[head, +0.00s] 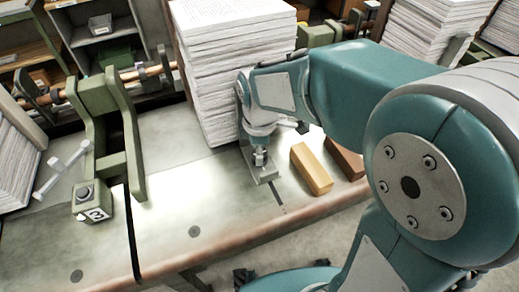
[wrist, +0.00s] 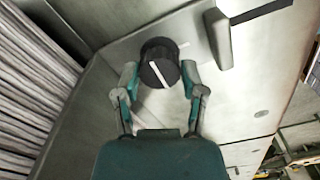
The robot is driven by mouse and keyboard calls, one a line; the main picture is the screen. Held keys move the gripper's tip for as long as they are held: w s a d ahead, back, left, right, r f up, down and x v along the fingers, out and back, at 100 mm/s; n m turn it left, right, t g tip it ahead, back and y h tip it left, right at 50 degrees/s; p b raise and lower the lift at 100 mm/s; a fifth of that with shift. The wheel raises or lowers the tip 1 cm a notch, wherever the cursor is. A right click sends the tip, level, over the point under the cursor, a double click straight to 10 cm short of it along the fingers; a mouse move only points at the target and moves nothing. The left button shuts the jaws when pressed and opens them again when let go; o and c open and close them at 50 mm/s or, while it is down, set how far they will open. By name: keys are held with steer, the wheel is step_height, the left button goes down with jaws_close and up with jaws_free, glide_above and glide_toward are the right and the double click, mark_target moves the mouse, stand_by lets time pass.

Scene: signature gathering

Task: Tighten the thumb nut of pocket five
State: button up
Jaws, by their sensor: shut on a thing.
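The thumb nut (wrist: 158,62) is a round black knob with a white line across its top, in the upper middle of the wrist view. My gripper (wrist: 160,78) has one finger on each side of it and is shut on it. In the head view my gripper (head: 260,158) points down at a small grey metal bracket (head: 262,175) at the foot of a tall paper stack (head: 215,85). The nut is hidden there by the fingers. No number five shows in either view.
A tan block (head: 311,169) and a brown block (head: 345,159) lie right of my gripper. The metal bench top (head: 200,205) in front is mostly clear.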

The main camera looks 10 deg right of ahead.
steer(key=shift+m, duration=0.4)
steer(key=m, duration=0.3)
steer(key=shift+m, duration=0.3)
steer(key=m, duration=0.9)
steer(key=shift+m, duration=2.3)
steer(key=o, duration=1.2)
steer(key=shift+c, duration=0.2)
